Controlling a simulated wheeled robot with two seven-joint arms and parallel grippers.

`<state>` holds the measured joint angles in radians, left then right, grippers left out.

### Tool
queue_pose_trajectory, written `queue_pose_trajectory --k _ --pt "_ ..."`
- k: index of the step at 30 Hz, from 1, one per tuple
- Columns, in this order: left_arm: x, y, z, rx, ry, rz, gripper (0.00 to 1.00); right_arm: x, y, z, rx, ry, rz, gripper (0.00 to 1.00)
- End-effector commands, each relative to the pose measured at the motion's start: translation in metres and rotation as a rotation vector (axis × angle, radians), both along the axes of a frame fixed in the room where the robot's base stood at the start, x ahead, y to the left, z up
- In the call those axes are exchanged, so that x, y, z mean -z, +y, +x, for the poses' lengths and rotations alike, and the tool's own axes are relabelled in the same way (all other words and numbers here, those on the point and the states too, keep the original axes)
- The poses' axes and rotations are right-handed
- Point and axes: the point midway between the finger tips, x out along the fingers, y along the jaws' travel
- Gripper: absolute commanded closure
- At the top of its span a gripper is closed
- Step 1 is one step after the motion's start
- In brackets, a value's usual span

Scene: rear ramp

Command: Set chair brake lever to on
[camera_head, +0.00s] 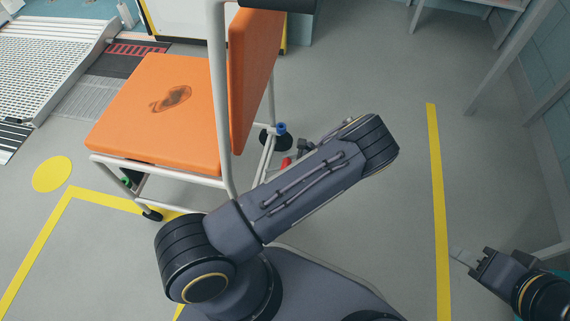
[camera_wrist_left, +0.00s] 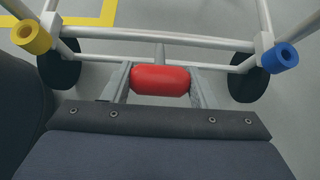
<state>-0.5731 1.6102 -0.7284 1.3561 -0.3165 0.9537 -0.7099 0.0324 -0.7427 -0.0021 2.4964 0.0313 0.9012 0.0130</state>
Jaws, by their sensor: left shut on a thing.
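The chair has an orange seat (camera_head: 150,110) and backrest (camera_head: 257,70) on a white tube frame with dark wheels. Its red brake lever (camera_wrist_left: 160,80) is a short rounded bar low at the frame; a bit of it shows in the head view (camera_head: 286,163) beside my arm. My left gripper (camera_wrist_left: 160,88) has one finger on each side of the red lever and is shut on it.
A blue cap (camera_wrist_left: 282,54) and a yellow cap (camera_wrist_left: 32,36) stick out beside the wheels. A ramp (camera_head: 50,55) lies at the upper left. Yellow lines (camera_head: 436,190) mark the grey floor, which is clear right of the chair. White posts (camera_head: 510,60) stand at right.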

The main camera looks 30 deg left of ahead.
Motion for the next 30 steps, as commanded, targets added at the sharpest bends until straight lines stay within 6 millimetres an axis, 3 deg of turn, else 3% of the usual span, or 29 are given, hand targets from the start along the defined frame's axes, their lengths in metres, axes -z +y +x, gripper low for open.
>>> queue_pose_trajectory --k 15,16,18,21,30 --pt "0.0053 -0.0072 0.0015 0.003 -0.005 -0.017 0.89 0.0017 -0.0001 0.0000 0.000 0.000 0.000 0.64" --pt "0.0053 -0.0072 0.0015 0.003 -0.005 -0.017 0.46 0.0017 -0.0001 0.0000 0.000 0.000 0.000 0.64" --pt "0.0051 -0.0067 0.0014 0.003 -0.005 -0.015 0.37 0.0017 -0.0001 0.0000 0.000 0.000 0.000 0.64" --pt "0.0044 -0.0055 0.0011 0.002 -0.004 -0.013 0.25 0.0017 -0.0001 0.0000 0.000 0.000 0.000 0.64" --pt "0.0014 -0.0054 0.0012 0.001 -0.002 -0.008 0.25 0.0002 0.0000 0.0000 0.000 0.000 0.000 0.64"
